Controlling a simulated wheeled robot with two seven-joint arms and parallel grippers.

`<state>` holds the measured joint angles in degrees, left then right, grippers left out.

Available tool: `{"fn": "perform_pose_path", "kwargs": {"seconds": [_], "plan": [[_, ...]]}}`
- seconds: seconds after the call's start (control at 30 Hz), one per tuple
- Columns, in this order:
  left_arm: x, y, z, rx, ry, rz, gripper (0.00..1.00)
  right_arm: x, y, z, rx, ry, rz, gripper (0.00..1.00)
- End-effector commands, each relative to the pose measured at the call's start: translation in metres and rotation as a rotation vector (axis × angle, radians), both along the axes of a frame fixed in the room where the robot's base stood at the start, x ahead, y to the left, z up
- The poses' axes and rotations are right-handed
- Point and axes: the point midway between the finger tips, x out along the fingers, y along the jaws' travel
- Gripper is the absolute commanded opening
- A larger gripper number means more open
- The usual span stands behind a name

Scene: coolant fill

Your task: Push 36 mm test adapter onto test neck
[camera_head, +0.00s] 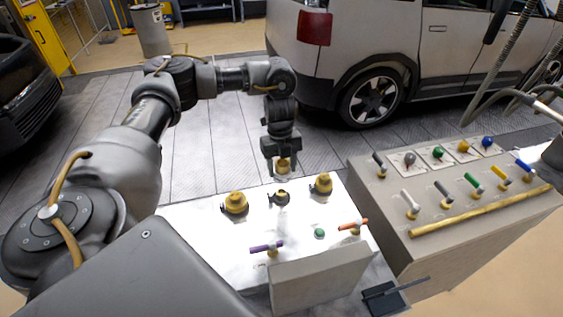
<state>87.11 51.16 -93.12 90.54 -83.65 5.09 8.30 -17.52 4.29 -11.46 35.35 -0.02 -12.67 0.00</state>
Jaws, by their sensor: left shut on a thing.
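My left gripper (283,172) points straight down over the white bench top and is shut on a small brass-coloured adapter (283,165). The adapter is held in the air, with a gap between it and the bench. Almost directly below it stands a short neck (279,197) with a dark fitting, in the middle of a row of three. It looks like the test neck, but I see no label. Brass-coloured caps or adapters stand to its left (235,203) and right (321,184). My right gripper is not in view.
The white bench (208,228) also carries a purple-handled valve (266,247), an orange-handled valve (353,227) and a green button (319,233). A grey console (440,255) with coloured handles and a yellow bar stands right. A silver vehicle (420,52) is behind.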

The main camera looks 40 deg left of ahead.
Motion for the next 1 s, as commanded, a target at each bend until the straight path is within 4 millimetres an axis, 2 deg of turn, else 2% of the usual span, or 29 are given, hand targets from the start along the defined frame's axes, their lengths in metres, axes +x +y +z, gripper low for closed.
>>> {"fn": "perform_pose_path", "kwargs": {"seconds": [0.03,0.1,0.53,0.73,1.0], "plan": [[0.000,0.000,0.003,-0.001,0.002,0.002,0.26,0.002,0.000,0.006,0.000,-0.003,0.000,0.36],[-0.001,0.001,-0.010,-0.001,0.002,0.002,0.26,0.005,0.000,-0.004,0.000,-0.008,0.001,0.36],[-0.001,0.001,-0.048,-0.002,0.001,0.002,0.26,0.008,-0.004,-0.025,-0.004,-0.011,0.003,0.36],[-0.001,0.001,-0.056,-0.002,0.001,0.002,0.26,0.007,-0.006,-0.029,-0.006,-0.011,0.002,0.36],[-0.001,0.001,-0.057,-0.001,0.000,0.002,0.26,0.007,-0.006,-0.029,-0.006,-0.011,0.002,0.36]]}}
